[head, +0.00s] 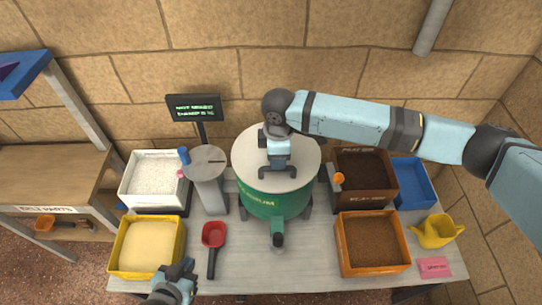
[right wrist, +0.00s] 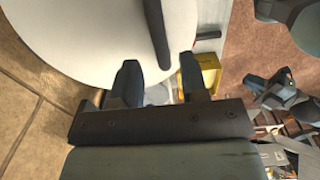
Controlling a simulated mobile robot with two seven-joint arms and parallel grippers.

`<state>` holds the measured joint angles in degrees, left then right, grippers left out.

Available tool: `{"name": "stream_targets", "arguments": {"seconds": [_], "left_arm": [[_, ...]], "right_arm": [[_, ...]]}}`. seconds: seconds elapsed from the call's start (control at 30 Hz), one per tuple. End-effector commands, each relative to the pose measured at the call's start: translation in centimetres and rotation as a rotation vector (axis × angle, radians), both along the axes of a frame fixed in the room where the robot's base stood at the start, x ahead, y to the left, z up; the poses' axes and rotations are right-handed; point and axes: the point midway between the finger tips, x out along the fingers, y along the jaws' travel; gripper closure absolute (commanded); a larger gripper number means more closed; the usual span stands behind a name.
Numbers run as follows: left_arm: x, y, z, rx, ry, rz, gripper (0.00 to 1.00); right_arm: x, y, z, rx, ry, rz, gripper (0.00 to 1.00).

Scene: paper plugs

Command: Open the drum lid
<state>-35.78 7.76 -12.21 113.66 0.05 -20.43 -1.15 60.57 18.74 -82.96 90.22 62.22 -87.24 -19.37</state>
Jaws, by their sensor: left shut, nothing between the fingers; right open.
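The green drum (head: 262,203) stands in the middle of the table, and its pale round lid (head: 246,160) lies on top. My right gripper (head: 277,173) is over the lid, open, with nothing between its fingers. In the right wrist view the lid (right wrist: 95,35) fills the upper left. A dark bar handle (right wrist: 157,32) on it lies just ahead of the gap between my open fingers (right wrist: 158,75). In the head view my right gripper and wrist hide this handle. My left gripper (head: 178,275) is shut and empty at the front left, near the yellow bin.
A small screen (head: 195,107) is behind. A yellow watering can (head: 437,231) sits far right.

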Motion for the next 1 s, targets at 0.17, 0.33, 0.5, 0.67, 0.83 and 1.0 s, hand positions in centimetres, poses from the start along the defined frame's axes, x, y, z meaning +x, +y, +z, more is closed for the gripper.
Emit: {"name": "stream_targets", "arguments": {"seconds": [0.17, 0.33, 0.5, 0.67, 0.83, 1.0], "left_arm": [[0.0, -0.1, -0.3, -0.004, 0.001, 0.003, 1.00], [0.0, -0.2, -0.6, -0.005, 0.001, 0.005, 1.00], [0.0, -0.2, -1.0, -0.006, 0.003, 0.005, 1.00], [-0.1, -0.2, -1.3, -0.005, 0.004, 0.005, 1.00], [-0.1, -0.2, -1.5, -0.005, 0.004, 0.005, 1.00], [-0.1, -0.2, -1.4, -0.005, 0.004, 0.005, 1.00]], "right_arm": [[0.0, 0.0, -0.9, 0.000, 0.001, 0.000, 0.60], [0.0, 0.0, -2.1, 0.000, 0.001, 0.000, 0.60], [0.0, 0.0, -3.3, 0.000, 0.002, 0.000, 0.60], [0.0, 0.0, -4.4, 0.000, 0.000, 0.000, 0.60], [0.0, 0.0, -5.0, 0.000, 0.000, 0.000, 0.60], [0.0, 0.0, -5.0, 0.000, 0.000, 0.000, 0.60]]}}
